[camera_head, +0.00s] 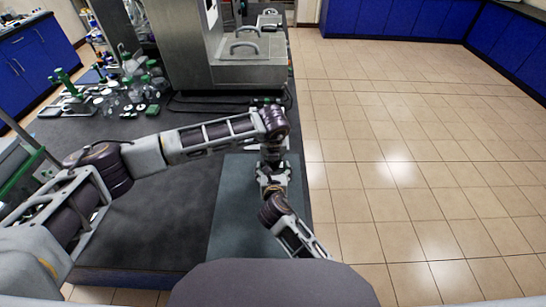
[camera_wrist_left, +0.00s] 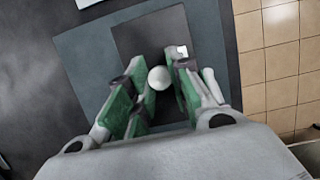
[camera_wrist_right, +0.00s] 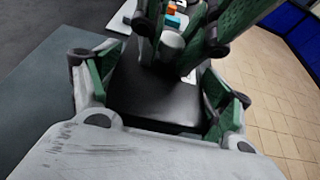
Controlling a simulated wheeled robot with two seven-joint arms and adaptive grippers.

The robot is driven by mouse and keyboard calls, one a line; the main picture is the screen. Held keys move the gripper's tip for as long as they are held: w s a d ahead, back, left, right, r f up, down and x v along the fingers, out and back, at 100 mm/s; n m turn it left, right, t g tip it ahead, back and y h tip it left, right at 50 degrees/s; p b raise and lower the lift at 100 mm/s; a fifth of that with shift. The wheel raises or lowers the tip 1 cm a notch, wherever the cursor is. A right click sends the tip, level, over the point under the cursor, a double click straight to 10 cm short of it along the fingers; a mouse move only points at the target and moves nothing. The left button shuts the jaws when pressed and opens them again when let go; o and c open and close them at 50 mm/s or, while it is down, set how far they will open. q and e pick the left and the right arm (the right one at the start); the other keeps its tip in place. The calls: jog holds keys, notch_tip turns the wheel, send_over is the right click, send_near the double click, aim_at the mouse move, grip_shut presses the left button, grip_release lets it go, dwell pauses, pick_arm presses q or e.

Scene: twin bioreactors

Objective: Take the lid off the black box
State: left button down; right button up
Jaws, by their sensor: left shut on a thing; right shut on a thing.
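In the left wrist view, my left gripper (camera_wrist_left: 158,80) has its green-padded fingers closed around a white round knob (camera_wrist_left: 158,77) above a dark flat lid (camera_wrist_left: 142,38). In the right wrist view, my right gripper (camera_wrist_right: 158,102) has its fingers on both sides of the black box (camera_wrist_right: 150,95). The left gripper's green fingers and the knob (camera_wrist_right: 172,42) show above the box there. In the head view, both grippers meet over the mat, and the arms hide the box. I cannot tell whether a gap lies between lid and box.
A blue-grey mat (camera_head: 232,215) lies on the dark bench by its right edge. Small orange and blue items (camera_wrist_right: 173,14) lie beyond the box. Glassware with green caps (camera_head: 125,95) stands at the left, and a steel machine (camera_head: 215,55) at the back.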

pick_arm(q)
jog(key=shift+r, duration=0.4)
pick_arm(e)
jog(key=shift+f, duration=0.1)
pick_arm(q)
jog(key=shift+d+r, duration=0.15)
jog(key=shift+r, duration=0.9)
pick_arm(e)
jog(key=shift+s+d+f, duration=0.15)
jog(key=shift+d+f, duration=0.05)
jog(key=shift+f, duration=0.15)
pick_arm(q)
jog(key=shift+w+r, duration=0.1)
jog(key=shift+r, duration=1.9)
pick_arm(e)
jog(key=o, duration=1.3)
pick_arm(q)
jog(key=shift+f, duration=0.1)
pick_arm(e)
jog(key=shift+o, duration=0.7)
jog(key=shift+r, duration=0.15)
pick_arm(q)
jog(key=shift+f, duration=0.1)
pick_arm(e)
jog(key=shift+a+r, duration=0.1)
jog(key=shift+r, duration=0.05)
